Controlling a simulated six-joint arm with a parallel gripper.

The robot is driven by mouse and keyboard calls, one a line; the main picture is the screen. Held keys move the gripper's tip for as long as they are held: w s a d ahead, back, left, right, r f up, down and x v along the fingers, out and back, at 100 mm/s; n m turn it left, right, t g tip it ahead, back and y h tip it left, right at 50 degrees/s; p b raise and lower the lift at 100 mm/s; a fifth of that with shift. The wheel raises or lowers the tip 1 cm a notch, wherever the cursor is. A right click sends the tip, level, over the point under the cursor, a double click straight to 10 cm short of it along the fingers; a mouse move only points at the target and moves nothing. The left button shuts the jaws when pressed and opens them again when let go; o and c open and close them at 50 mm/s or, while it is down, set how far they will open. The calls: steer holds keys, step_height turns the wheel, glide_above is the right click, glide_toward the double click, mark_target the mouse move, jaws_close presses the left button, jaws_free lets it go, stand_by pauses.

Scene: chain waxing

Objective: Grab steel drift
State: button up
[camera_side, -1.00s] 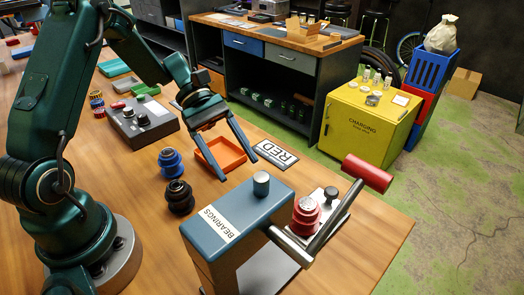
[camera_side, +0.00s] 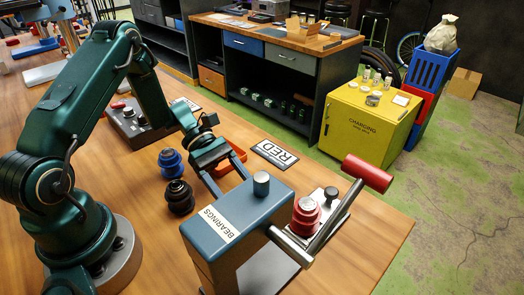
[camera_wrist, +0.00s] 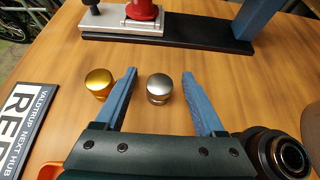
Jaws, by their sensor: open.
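The steel drift (camera_wrist: 160,89) is a short silver cylinder with a rounded top. It stands upright on the wooden table in the wrist view. My gripper (camera_wrist: 159,75) is open, with its blue fingers on either side of the drift in the picture and gaps to both. Whether the fingertips are down at the drift's height, I cannot tell. A similar gold-coloured drift (camera_wrist: 99,83) stands just outside the left finger. In the side view my gripper (camera_side: 234,187) reaches down behind the blue press, and both drifts are hidden there.
The blue bearings press (camera_side: 236,215) with a red-handled lever stands close to my gripper. Its dark base (camera_wrist: 190,38) lies beyond the drifts. An orange tray (camera_side: 236,156), a RED sign (camera_side: 275,153), a black hub (camera_side: 179,196) and a blue hub (camera_side: 171,163) are nearby.

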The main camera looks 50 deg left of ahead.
jaws_close()
